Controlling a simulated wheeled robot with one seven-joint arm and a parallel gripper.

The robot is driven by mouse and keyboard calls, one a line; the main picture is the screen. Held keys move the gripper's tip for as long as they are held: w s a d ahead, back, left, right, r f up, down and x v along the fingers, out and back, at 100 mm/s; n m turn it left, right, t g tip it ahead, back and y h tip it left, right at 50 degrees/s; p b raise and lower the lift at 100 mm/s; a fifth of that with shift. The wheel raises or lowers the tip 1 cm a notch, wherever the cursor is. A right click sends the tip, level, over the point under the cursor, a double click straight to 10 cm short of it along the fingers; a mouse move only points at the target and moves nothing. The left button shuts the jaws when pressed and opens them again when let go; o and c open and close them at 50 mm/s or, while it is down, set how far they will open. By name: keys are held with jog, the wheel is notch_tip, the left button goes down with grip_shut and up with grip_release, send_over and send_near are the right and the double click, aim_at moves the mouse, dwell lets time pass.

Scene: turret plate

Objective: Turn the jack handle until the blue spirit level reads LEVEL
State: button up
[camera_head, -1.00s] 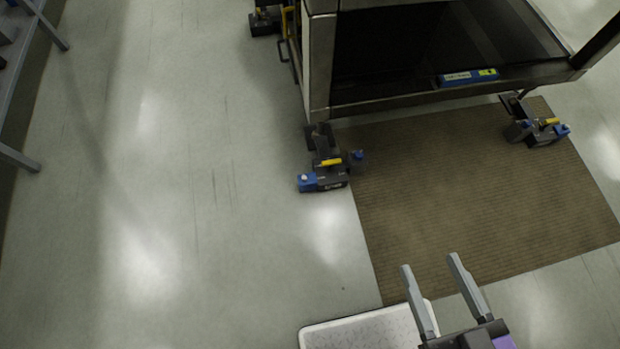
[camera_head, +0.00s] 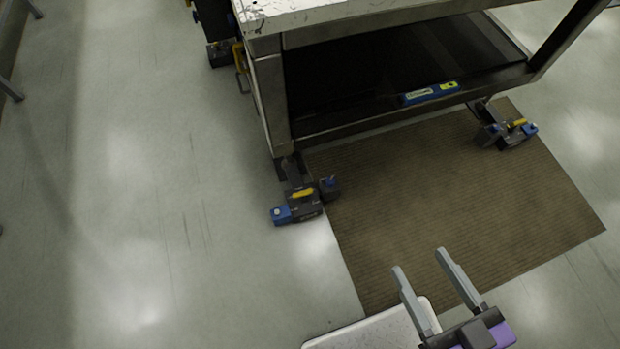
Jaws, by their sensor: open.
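The blue spirit level (camera_head: 430,93) lies along the front edge of the cart's lower shelf. It has a pale label and a yellow-green vial; its reading is too small to make out. A dark jack (camera_head: 303,203) with a yellow bar and blue end parts sits under the cart's near left leg, on the floor by the mat's edge. A similar jack (camera_head: 506,133) is under the right leg, on the mat. Which part is the handle I cannot tell. My gripper (camera_head: 419,260) is open and empty at the bottom right, in front of the cart and apart from the jacks.
The metal cart (camera_head: 270,100) stands ahead, with a worn white top. A brown ribbed mat (camera_head: 440,220) lies before and under it. Another dark foot unit (camera_head: 221,54) is at the back left. The grey floor (camera_head: 130,200) on the left is clear.

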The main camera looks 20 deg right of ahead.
jog(key=shift+w+d, duration=0.15)
jog(key=shift+w, duration=0.05)
jog(key=shift+o, duration=0.2)
